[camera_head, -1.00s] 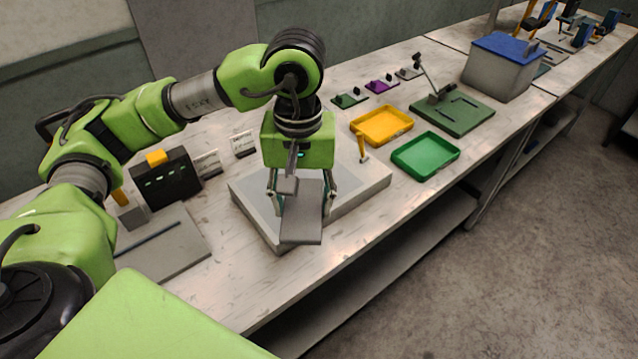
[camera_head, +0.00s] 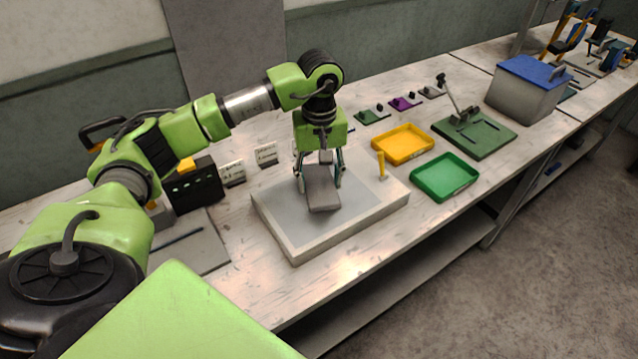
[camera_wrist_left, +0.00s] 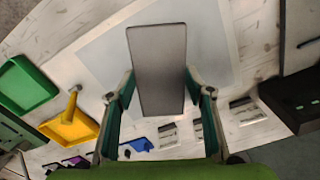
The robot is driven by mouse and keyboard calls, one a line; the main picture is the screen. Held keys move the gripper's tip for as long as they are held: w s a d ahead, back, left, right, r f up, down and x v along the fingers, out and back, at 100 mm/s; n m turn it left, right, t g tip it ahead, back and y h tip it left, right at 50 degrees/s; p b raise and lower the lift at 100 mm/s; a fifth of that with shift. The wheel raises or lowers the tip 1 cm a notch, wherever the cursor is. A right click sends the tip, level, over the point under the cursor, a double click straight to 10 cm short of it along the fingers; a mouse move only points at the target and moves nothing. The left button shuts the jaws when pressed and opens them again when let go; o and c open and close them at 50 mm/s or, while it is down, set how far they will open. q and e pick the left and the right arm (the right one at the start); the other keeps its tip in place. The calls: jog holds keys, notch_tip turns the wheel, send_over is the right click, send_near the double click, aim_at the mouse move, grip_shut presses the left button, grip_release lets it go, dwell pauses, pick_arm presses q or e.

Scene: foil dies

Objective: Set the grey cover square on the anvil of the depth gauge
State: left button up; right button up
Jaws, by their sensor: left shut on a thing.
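The grey cover (camera_head: 322,190), a flat oblong plate, is held in my left gripper (camera_head: 319,184). In the left wrist view the cover (camera_wrist_left: 158,65) reaches out from between the fingers (camera_wrist_left: 160,96), which are shut on its sides. The cover is over a pale slab (camera_head: 360,226) with a grey top panel; I cannot tell whether they touch. No part is clearly recognisable as the depth gauge or its anvil; the slab or the green base with a tilted lever (camera_head: 476,138) may belong to it. My right gripper is not in view.
A yellow peg (camera_head: 381,168) stands near the slab's right end. A yellow tray (camera_head: 402,158) and a green tray (camera_head: 444,195) lie to the right. A black box (camera_head: 195,190) and small cards stand to the left. A blue-lidded bin (camera_head: 522,101) stands farther right.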

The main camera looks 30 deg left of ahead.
aim_at(319, 181)
pick_arm(q)
jog(key=shift+w+a+f, duration=0.15)
jog(key=shift+f, duration=0.1)
jog(key=f+p, duration=0.2)
jog(key=f, duration=0.1)
jog(key=shift+w+a, duration=0.2)
jog(key=shift+f, duration=0.6)
jog(key=o, duration=1.1)
jog(key=shift+o, duration=0.2)
jog(key=shift+r, duration=0.1)
